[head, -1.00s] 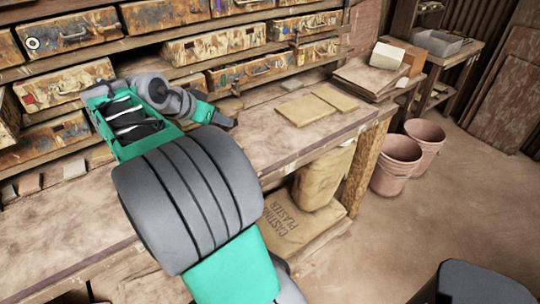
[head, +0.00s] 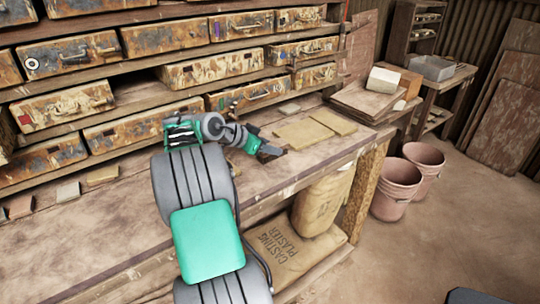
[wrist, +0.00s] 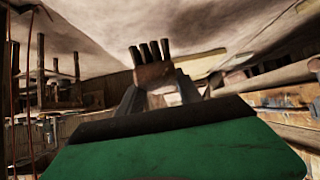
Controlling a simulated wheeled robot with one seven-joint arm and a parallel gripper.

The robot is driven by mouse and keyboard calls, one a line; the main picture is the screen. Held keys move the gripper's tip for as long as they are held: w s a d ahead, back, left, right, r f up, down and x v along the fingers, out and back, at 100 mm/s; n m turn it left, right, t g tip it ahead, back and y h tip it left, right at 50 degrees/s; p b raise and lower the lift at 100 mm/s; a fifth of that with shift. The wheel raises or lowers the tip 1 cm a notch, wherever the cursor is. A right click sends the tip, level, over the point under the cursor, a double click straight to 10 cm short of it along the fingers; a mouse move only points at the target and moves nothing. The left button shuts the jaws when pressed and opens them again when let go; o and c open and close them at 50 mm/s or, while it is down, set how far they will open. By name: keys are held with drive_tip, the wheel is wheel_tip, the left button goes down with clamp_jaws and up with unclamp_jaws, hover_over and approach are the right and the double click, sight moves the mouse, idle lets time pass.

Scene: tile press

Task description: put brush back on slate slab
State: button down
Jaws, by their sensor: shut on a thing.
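My gripper (head: 271,151) is low over the workbench in the head view, just left of two flat tan slabs (head: 303,133). In the wrist view, my gripper (wrist: 155,98) is shut on a brown block with several dark upright prongs, seemingly the brush (wrist: 153,74). The brush is too small to make out in the head view. I cannot pick out a dark slate slab for sure. I cannot tell whether the brush touches anything below it.
The workbench (head: 130,215) is mostly clear along its front. Worn drawers (head: 213,70) line the shelves behind it, with small tiles (head: 102,175) at the left. A stack of boards (head: 365,101) lies at the right end. Pink buckets (head: 391,188) stand on the floor.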

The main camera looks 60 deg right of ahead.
sight(270, 156)
drive_tip(key=shift+d+f, duration=0.15)
drive_tip(key=shift+f, duration=0.95)
drive_tip(key=shift+d+f, duration=0.15)
drive_tip(key=shift+f, duration=0.95)
drive_tip(key=c, duration=0.8)
unclamp_jaws()
drive_tip(key=shift+r, duration=0.1)
